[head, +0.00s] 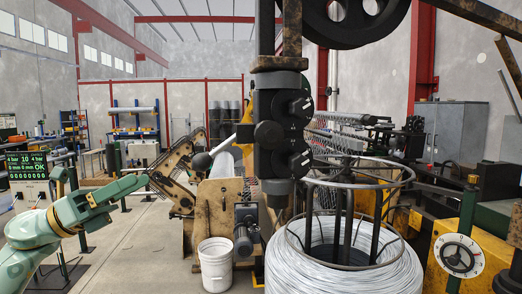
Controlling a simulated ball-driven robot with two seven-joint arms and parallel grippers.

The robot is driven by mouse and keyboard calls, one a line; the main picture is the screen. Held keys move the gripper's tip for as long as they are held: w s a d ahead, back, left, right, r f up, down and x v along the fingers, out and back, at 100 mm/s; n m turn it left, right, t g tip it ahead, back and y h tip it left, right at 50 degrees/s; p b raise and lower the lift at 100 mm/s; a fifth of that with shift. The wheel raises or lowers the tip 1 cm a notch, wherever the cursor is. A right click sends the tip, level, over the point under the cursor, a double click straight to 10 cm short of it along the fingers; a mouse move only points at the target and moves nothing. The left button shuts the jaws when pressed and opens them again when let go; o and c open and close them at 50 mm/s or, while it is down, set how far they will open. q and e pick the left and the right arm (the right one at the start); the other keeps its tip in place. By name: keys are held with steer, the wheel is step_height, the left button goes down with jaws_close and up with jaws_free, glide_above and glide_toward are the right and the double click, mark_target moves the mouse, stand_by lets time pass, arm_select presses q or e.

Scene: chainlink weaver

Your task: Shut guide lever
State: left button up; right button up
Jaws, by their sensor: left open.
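The guide lever seems to be the pale rod ending in a dark ball knob (202,161). It slants down to the left from the dark rounded block on the upright column (272,130). My left gripper (149,181), at the end of my green arm, is left of and a little below the knob, apart from it in the picture. It is small here, its jaws are open and nothing shows between them. Worn tan plates with holes (172,178) stand close to its tip; I cannot tell whether it touches them. My right gripper is not in view.
A wire coil (345,270) with a rusty ring frame stands at the front right. A yellow dial box (458,255) is at the right, and a display panel (27,167) at the left. Some floor is clear beside my arm.

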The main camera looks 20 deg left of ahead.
mark_target(203, 158)
arm_select(q)
steer(key=w+d+r+m+p, duration=0.1)
steer(key=w+d+p, duration=0.1)
steer(key=d, duration=0.2)
steer(key=w+d+r+m+g+p, duration=0.1)
steer(key=w+d+r+p, duration=0.1)
steer(key=d, duration=0.2)
steer(key=w+d+r+p, duration=0.2)
steer(key=w+d, duration=0.1)
steer(key=d, duration=0.2)
steer(key=shift+r+m+g+h+p, duration=0.1)
steer(key=shift+m+g+h+p, duration=0.25)
steer(key=shift+m+g+h, duration=0.05)
steer(key=shift+w+d, duration=0.2)
steer(key=shift+d, duration=0.05)
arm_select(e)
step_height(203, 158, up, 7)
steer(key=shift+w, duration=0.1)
arm_select(q)
jaws_close()
